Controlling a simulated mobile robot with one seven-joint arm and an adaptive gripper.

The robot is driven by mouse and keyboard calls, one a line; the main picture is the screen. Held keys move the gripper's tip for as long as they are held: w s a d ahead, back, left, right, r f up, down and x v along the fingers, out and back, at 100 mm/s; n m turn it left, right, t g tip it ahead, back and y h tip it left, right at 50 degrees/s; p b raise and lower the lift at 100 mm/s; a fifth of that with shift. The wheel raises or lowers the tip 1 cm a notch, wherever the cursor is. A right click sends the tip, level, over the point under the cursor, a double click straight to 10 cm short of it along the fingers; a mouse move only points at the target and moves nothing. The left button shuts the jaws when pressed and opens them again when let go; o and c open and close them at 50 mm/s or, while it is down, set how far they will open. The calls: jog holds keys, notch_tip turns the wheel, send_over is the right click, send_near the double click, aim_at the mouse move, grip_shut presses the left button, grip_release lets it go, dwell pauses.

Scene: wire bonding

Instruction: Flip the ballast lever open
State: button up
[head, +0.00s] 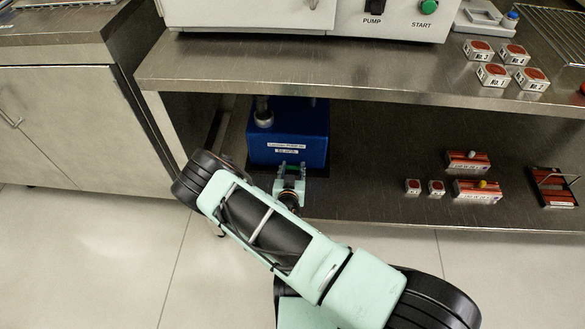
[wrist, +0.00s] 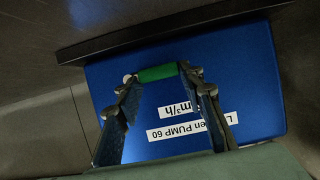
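The ballast lever looks to be the short green bar (wrist: 157,73) with a pale end knob, low on the front of the blue vacuum pump (wrist: 240,85). The pump (head: 300,128) stands on the lower shelf in the head view. My gripper (wrist: 158,82) is spread wide in front of the pump, its fingertips near the two ends of the green bar. I cannot tell whether they touch it. In the head view my gripper (head: 291,172) is low at the pump's front, and the lever cannot be made out there.
The steel upper shelf (head: 320,75) overhangs the pump and carries a pump control box (head: 300,18). Labelled small boxes (head: 506,64) sit on the upper shelf. Red-and-white blocks (head: 475,190) lie on the lower shelf (head: 365,165), right of the pump; between them is clear space.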

jog(key=c, duration=0.6)
jog(key=shift+f, duration=0.1)
jog(key=n+h, duration=0.1)
jog(key=f+n, duration=0.1)
jog(key=shift+a+n+h, duration=0.2)
jog(key=shift+n+h, duration=0.1)
jog(key=shift+h, duration=0.1)
jog(key=shift+w+d+f+n+h, duration=0.1)
jog(key=shift+f+n+h, duration=0.25)
jog(key=shift+n, duration=0.2)
jog(key=shift+s+d+f+n+h, duration=0.1)
jog(key=shift+f+n+h, duration=0.1)
jog(key=shift+n+h, duration=0.35)
jog(key=shift+w+f+n+h, duration=0.1)
jog(key=shift+f+n+h, duration=0.2)
jog(key=shift+n, duration=0.3)
jog(key=shift+t, duration=0.3)
jog(key=o, duration=1.2)
